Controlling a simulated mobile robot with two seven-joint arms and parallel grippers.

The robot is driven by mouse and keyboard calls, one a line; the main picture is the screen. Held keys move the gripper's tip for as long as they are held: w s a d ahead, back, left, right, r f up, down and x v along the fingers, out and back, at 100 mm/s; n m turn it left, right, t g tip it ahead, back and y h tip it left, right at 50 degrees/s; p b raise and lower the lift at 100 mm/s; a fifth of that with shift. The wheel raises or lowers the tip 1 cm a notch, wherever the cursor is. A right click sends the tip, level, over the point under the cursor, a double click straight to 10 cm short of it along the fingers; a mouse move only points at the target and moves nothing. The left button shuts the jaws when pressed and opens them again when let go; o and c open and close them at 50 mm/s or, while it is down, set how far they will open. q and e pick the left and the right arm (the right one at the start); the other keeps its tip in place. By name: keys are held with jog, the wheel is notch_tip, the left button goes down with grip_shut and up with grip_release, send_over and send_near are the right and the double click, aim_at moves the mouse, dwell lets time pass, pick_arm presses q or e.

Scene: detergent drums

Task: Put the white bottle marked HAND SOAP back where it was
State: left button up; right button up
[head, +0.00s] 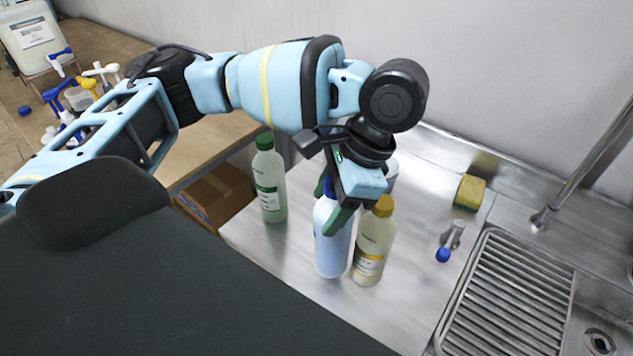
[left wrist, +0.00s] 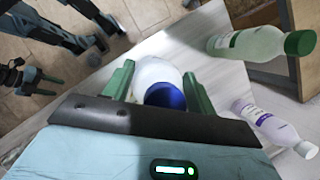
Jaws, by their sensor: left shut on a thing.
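My left gripper (head: 331,203) is shut around the upper part of a white, faintly bluish bottle (head: 333,245) with a blue cap. The bottle is nearly upright over the steel counter; I cannot tell whether its base touches. Its label is not readable. In the left wrist view the white bottle (left wrist: 154,72) sits between the green fingers, blue cap towards the camera. A yellow-capped bottle (head: 373,250) of pale yellow liquid stands close to its right. A white-capped bottle with a purple label (left wrist: 262,122) shows in the left wrist view; the gripper mostly hides it in the head view.
A green-capped green bottle (head: 268,180) stands at the counter's left edge. A cardboard box (head: 217,195) is below the wooden table. The front counter is fairly clear.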

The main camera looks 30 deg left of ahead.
pick_arm(q)
jog(key=w+a, duration=0.1)
jog(key=a, duration=0.1)
jog(key=w+a, duration=0.2)
jog(key=w+a+b, duration=0.1)
jog(key=w+a, duration=0.1)
jog(key=shift+w+f, duration=0.2)
jog(key=shift+f, duration=0.15)
pick_arm(e)
jog(key=shift+s+a+f, duration=0.3)
jog(key=shift+s+f, duration=0.1)
jog(key=shift+f, duration=0.15)
pick_arm(q)
jog(key=shift+a, duration=0.1)
jog(key=f, duration=0.2)
jog(key=w+a+f+b, duration=0.1)
jog(key=shift+f, duration=0.3)
pick_arm(e)
jog(key=shift+s+f+g, duration=0.3)
jog(key=shift+s+f, duration=0.3)
jog(key=shift+f, duration=0.15)
pick_arm(q)
jog(key=shift+s, duration=0.1)
pick_arm(e)
jog(key=shift+w+r, duration=0.1)
jog(key=shift+r, duration=0.05)
pick_arm(q)
jog(key=o, duration=1.4)
jog(key=shift+f, duration=0.15)
